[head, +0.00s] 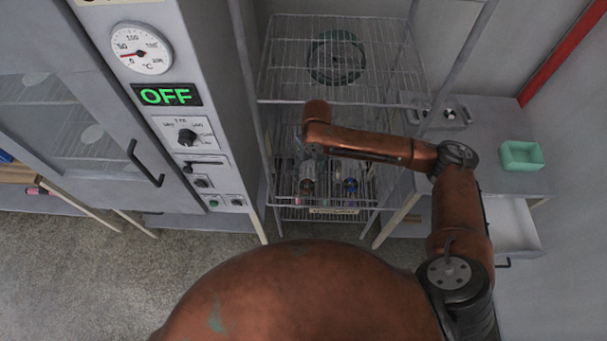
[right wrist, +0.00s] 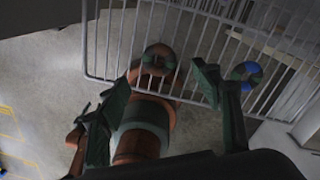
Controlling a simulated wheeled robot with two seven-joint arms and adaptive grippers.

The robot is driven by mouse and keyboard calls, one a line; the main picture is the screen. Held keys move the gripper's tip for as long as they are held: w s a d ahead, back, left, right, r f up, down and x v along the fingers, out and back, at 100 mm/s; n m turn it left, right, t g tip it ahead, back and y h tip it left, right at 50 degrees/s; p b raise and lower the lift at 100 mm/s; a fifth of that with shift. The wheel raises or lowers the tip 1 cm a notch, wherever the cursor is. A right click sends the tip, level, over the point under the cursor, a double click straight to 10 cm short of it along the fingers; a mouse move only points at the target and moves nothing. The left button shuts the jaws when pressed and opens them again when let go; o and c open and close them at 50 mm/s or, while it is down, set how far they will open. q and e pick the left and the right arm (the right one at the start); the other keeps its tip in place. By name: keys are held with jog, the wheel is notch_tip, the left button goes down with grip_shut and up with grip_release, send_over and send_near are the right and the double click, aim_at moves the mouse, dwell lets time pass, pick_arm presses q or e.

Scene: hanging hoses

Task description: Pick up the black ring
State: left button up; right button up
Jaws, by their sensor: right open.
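A dark, ring-shaped coil (head: 337,57), greenish black, lies on the upper wire shelf in the head view. I cannot tell for sure that it is the black ring. My right gripper (head: 307,172) hangs below my forearm, over the lower part of the rack and nearer than the coil; it is small and partly hidden there. In the right wrist view my right gripper (right wrist: 160,85) has its fingers wide apart with nothing held. A curved blue and dark piece (right wrist: 246,74) shows beside its right finger, against the rack bars. My left gripper is not in view.
The wire rack (head: 275,85) stands between a grey cabinet (head: 215,100) and a side table (head: 490,140). A small bluish item (head: 350,184) is low in the rack. A green tray (head: 521,156) sits on the table, above an open drawer (head: 512,225).

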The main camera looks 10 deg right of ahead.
aim_at(307, 187)
jog(key=shift+w+f, duration=0.2)
jog(key=shift+f, duration=0.55)
jog(key=shift+s+a+f, duration=0.15)
jog(key=shift+s+f, duration=0.05)
jog(key=shift+f, duration=0.45)
jog(key=shift+s+a+f, duration=0.1)
jog(key=shift+s+f, duration=0.05)
jog(key=shift+f, duration=0.45)
notch_tip(307, 187, down, 3)
jog(key=shift+a+r+p, duration=0.1)
jog(key=shift+r+p, duration=0.1)
jog(key=shift+p, duration=0.2)
jog(key=shift+f, duration=0.5)
jog(key=c, duration=0.7)
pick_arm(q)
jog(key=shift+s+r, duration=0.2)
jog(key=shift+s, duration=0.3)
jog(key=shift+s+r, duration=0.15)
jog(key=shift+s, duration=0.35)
pick_arm(e)
jog(key=c, duration=0.4)
